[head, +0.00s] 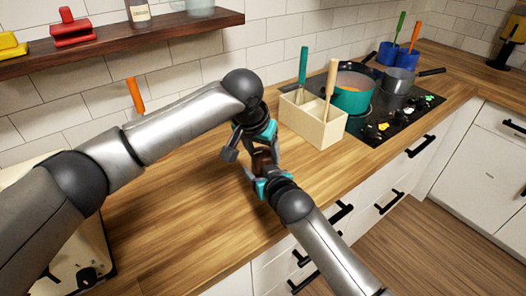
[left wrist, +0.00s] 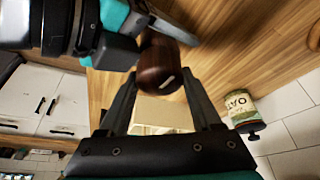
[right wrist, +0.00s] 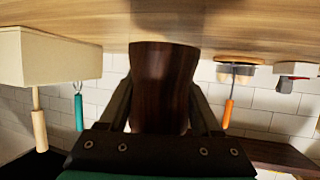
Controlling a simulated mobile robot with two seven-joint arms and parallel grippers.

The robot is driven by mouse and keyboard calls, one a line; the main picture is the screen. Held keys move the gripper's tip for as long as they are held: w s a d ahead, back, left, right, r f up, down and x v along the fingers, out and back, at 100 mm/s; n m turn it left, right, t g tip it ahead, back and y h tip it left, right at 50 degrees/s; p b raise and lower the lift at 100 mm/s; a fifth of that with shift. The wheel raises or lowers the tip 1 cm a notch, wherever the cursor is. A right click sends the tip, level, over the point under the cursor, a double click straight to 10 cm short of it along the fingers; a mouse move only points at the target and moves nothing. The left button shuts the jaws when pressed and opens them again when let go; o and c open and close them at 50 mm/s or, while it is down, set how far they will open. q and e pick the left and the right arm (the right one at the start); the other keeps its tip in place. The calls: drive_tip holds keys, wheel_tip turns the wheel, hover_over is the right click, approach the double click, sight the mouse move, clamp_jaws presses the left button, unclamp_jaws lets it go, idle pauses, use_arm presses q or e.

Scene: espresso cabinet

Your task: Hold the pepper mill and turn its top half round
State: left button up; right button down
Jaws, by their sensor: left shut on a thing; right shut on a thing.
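The dark brown wooden pepper mill (head: 262,157) is between my two grippers over the wooden counter, and is mostly hidden by them in the head view. My left gripper (head: 263,138) is shut on one end of the mill; in the left wrist view the mill's rounded brown end (left wrist: 158,66), with a pale mark, sits between the fingertips. My right gripper (head: 260,170) is shut on the mill from the front; in the right wrist view the mill's body (right wrist: 163,88) fills the space between its fingers. I cannot tell how far the top is turned.
A pale divided utensil box (head: 312,122) stands close behind and right of the grippers. Beyond it are a teal pot (head: 353,93) and a grey pan (head: 398,81) on the hob. A labelled jar (left wrist: 241,108) shows in the left wrist view. The front-left counter (head: 170,215) is clear.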

use_arm(q)
drive_tip(key=shift+m, duration=0.6)
drive_tip(key=o, duration=1.4)
drive_tip(key=shift+h, duration=0.3)
drive_tip(key=v, duration=1.2)
drive_tip(key=shift+w, duration=0.1)
